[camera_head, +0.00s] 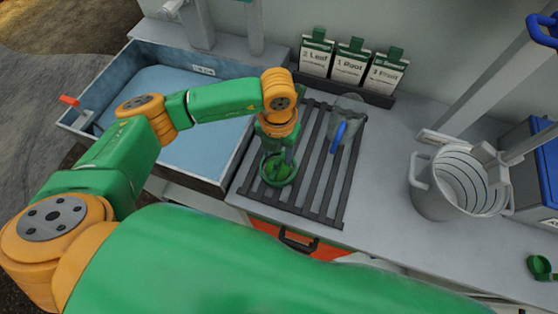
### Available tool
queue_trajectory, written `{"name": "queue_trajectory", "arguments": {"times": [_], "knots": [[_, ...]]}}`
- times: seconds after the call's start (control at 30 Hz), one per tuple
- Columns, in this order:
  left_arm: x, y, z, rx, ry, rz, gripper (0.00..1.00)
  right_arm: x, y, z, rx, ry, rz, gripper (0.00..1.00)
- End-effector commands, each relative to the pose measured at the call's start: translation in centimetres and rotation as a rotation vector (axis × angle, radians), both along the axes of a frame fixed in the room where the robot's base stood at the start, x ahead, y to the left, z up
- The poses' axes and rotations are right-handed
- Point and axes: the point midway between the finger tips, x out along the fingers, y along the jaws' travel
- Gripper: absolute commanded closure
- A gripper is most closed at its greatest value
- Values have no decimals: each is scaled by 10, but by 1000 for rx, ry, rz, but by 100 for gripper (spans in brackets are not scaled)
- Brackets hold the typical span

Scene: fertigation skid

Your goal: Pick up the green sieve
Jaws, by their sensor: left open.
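The green sieve (279,182) is a small round green piece on the dark slatted rack (325,190), near the rack's left edge. My left gripper (277,158) points down right over the sieve, its open fingers at or just above it. The fingers partly cover the sieve, and I cannot tell whether they touch it. My right gripper is not in view.
A blue-handled clear jug (340,135) stands on the rack's far right part. A water-filled trough (165,80) is at left. Three labelled packets (348,65) stand behind. A grey bucket (430,198) and a green scoop (541,267) are at right.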

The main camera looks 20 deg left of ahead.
Motion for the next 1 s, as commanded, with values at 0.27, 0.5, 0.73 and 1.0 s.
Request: {"name": "queue_trajectory", "arguments": {"times": [0.27, 0.5, 0.73, 1.0], "knots": [[0, 2, -42, -3, 3, -2, 48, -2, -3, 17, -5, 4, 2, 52], [1, 2, -43, -5, 2, -4, 61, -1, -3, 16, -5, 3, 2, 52], [1, 1, -43, -6, 3, -4, 100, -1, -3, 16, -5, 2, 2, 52], [1, 1, -43, -7, 2, -4, 100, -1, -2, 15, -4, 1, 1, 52]]}}
